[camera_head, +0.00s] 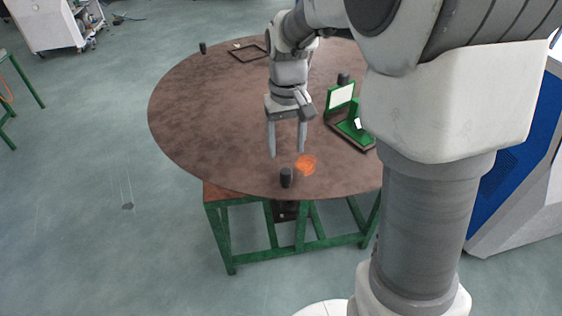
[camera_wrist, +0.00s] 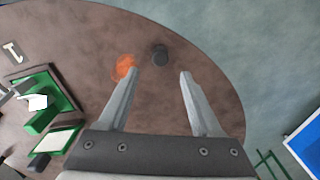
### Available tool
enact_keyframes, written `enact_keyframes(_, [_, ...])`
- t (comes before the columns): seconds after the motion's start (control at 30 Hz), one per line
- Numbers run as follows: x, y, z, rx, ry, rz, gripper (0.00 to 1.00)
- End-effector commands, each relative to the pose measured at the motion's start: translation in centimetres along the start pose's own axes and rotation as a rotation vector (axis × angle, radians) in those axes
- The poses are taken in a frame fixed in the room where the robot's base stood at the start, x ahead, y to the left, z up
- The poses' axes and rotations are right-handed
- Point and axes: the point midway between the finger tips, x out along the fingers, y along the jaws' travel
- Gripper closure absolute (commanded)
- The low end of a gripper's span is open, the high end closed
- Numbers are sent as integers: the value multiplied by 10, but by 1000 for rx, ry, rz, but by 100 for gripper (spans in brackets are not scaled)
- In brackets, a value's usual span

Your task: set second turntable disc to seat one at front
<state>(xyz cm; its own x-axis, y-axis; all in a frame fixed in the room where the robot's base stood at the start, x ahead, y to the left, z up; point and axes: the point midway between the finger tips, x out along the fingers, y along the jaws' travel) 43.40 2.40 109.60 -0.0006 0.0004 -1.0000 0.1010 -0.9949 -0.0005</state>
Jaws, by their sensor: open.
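A large round brown turntable disc (camera_head: 205,110) lies flat on a green-legged stand. It also fills much of the wrist view (camera_wrist: 190,40). A short black knob (camera_head: 286,177) stands near the disc's front edge, beside a glowing orange spot (camera_head: 305,164). My gripper (camera_head: 287,154) points down over the front part of the disc, open and empty. In the wrist view the knob (camera_wrist: 158,55) lies just beyond the gap between my fingertips (camera_wrist: 159,72), apart from both. The orange spot (camera_wrist: 124,66) is by the left fingertip. I see only one disc.
A green fixture with a white panel (camera_head: 341,97) stands on the disc to the right. An empty rectangular frame (camera_head: 248,52) lies at the back. Other black knobs stand at the back left (camera_head: 203,48) and right (camera_head: 343,78). A blue-sided machine (camera_head: 515,160) is at right.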

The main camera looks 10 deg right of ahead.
Motion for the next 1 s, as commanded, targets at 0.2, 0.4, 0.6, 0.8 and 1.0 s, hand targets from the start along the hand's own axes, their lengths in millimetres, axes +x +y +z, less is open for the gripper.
enact_keyframes(0.2, [50,0,1,-1,-5,1,34])
enact_keyframes(0.4, [84,0,0,0,-2,0,34])
enact_keyframes(0.6, [99,0,0,-1,-1,1,34])
enact_keyframes(0.8, [101,0,0,-1,1,0,34])
enact_keyframes(1.0, [101,0,0,-1,1,0,50])
